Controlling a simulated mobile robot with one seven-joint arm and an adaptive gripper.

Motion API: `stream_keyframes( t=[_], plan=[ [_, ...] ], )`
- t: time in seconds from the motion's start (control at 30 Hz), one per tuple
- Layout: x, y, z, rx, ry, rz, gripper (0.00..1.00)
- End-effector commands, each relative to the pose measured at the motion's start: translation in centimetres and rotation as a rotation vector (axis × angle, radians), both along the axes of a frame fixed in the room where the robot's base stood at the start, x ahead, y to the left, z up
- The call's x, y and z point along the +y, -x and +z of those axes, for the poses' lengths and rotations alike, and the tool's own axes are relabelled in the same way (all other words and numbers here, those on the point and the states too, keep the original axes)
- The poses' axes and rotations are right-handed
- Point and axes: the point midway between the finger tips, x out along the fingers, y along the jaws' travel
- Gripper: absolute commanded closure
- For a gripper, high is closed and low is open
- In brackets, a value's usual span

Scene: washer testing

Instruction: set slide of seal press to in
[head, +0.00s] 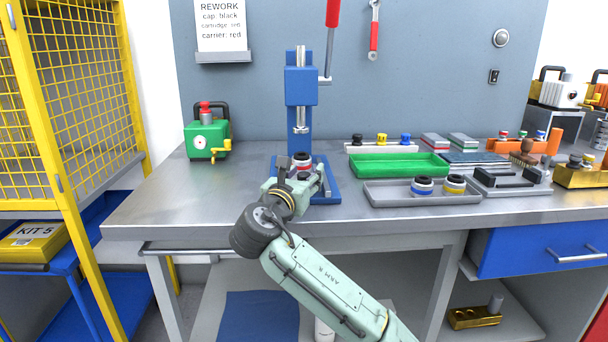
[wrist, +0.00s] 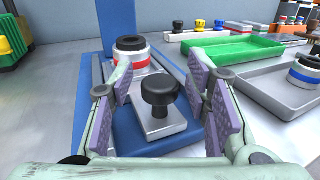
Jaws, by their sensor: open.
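The seal press (head: 300,95) is blue, with a ram, a red-handled lever and a blue base on the bench. Its slide (wrist: 160,125) is a grey metal plate with a black knob (wrist: 159,92) on top, at the front of the base. A white, red and black cartridge (wrist: 132,60) stands behind the knob, under the ram; its top also shows in the head view (head: 301,158). My gripper (wrist: 163,95) is open, with its purple-padded fingers on either side of the knob. I see gaps between pads and knob. In the head view my gripper hides much of the slide.
A green tray (head: 398,175) and a grey tray (head: 380,198) holding two cartridges lie to the right of the press. A green device (head: 208,140) stands at the left. The bench is clear between it and the press. A yellow mesh cage (head: 65,90) stands further left.

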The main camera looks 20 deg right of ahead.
Motion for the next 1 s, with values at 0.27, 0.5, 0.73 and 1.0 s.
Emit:
stream_keyframes(
  t=[0.27, 0.5, 0.73, 1.0],
  plan=[
    [0.02, 0.02, 0.01, 0.000, 0.000, 0.000, 0.71],
    [0.02, 0.03, 0.01, 0.000, 0.000, 0.000, 0.87],
    [0.02, 0.05, 0.00, 0.000, 0.000, 0.000, 1.00],
    [0.02, 0.05, 0.00, -0.001, -0.001, 0.000, 1.00]
  ],
)
